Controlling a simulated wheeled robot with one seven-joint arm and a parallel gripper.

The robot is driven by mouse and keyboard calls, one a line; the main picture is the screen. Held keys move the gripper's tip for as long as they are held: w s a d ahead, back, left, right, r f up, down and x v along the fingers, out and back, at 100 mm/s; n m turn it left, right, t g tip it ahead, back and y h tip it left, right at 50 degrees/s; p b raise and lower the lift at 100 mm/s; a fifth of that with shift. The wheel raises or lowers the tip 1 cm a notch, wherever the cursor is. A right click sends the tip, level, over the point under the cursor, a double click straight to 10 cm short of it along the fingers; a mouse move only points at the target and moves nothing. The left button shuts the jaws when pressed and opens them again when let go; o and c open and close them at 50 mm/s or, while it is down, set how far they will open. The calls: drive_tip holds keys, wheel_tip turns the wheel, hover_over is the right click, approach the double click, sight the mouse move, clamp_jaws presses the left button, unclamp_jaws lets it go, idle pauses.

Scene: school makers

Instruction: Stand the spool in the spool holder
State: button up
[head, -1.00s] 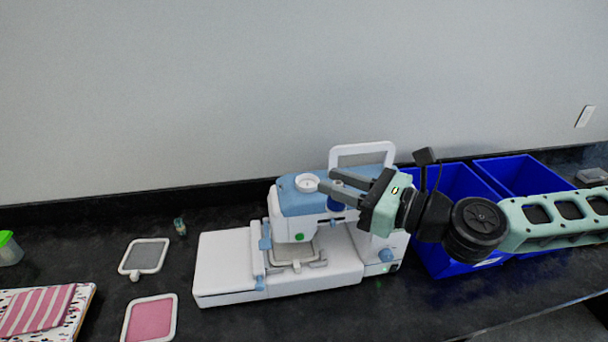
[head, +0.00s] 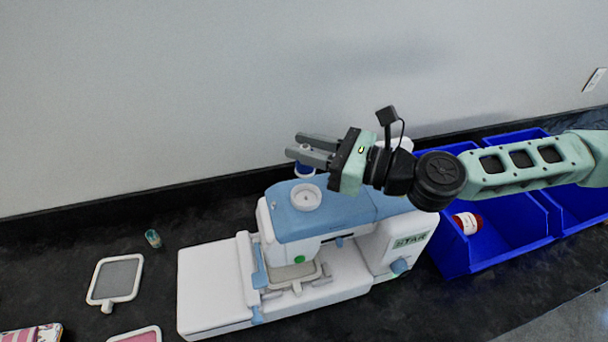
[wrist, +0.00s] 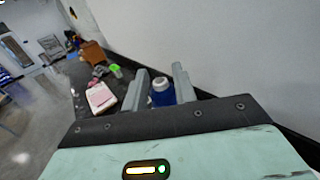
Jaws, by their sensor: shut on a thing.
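My gripper (head: 300,147) is shut on a blue spool with a white end (head: 304,169). The blue spool also shows between the two grey fingers in the wrist view (wrist: 162,94). It hangs below the fingers, close to upright. The spool holder (head: 306,197) is a round white cup on the blue top of the white sewing machine (head: 215,283). In the head view the spool appears just above the holder's far rim, apart from it. The exact height gap cannot be told.
Blue bins (head: 511,225) stand at the right, one with a red-and-white item (head: 467,222) inside. A small teal item (head: 153,238) and a grey hoop frame (head: 116,279) lie on the black counter at the left. The wall rises close behind.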

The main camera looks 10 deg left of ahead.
sight(307, 175)
wheel_tip(307, 175, down, 6)
drive_tip(key=shift+f+p, duration=0.15)
drive_tip(key=shift+p, duration=0.7)
drive_tip(key=shift+f, duration=0.3)
drive_tip(key=shift+f+b, duration=0.4)
drive_tip(key=shift+b, duration=0.05)
drive_tip(key=o, duration=0.9)
drive_tip(key=shift+r, duration=0.1)
drive_tip(key=shift+o, duration=0.2)
drive_tip(key=shift+r, duration=0.1)
